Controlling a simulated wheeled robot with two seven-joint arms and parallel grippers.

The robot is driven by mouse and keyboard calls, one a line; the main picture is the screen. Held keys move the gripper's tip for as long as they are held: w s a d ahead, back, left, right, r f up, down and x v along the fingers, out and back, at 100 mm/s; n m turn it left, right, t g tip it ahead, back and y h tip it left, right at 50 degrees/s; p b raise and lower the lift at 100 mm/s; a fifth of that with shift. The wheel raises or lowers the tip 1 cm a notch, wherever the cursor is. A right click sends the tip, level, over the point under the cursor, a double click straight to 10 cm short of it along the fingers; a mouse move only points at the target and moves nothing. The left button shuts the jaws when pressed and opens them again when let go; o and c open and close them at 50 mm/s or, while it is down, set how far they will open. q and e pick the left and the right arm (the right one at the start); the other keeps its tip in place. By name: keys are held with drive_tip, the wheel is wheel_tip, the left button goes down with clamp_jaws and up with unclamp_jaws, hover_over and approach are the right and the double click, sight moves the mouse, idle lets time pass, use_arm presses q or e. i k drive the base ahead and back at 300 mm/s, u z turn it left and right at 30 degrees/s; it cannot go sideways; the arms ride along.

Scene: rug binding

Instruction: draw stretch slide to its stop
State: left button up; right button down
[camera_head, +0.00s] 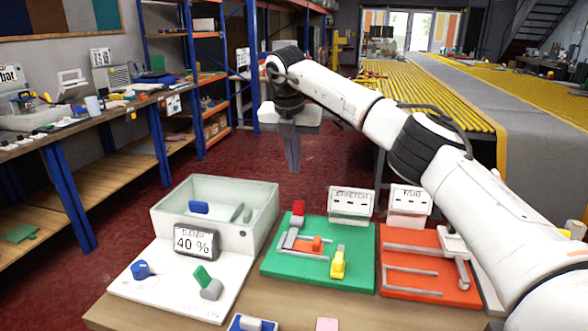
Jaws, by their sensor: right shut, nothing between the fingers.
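A green board (285,271) lies on the table in front of a sign that appears to read STRETCH (351,202). On the board are grey rails (305,252), a red upright piece (298,212), an orange block (317,244) and a yellow piece (338,263). I cannot tell which of these is the stretch slide's handle. My right gripper (292,168) hangs in the air beyond the table's far side, fingers pointing down. It is shut and empty, well apart from the board. My left gripper is out of view.
Left of the green board stand a pale open bin (255,224), a display reading 40 % (196,241) and a white panel (150,300) with blue and green knobs. An orange-red board (410,271) with grey rails lies on the right. My right arm spans above it.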

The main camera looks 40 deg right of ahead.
sight(338, 263)
drive_tip(key=k, duration=1)
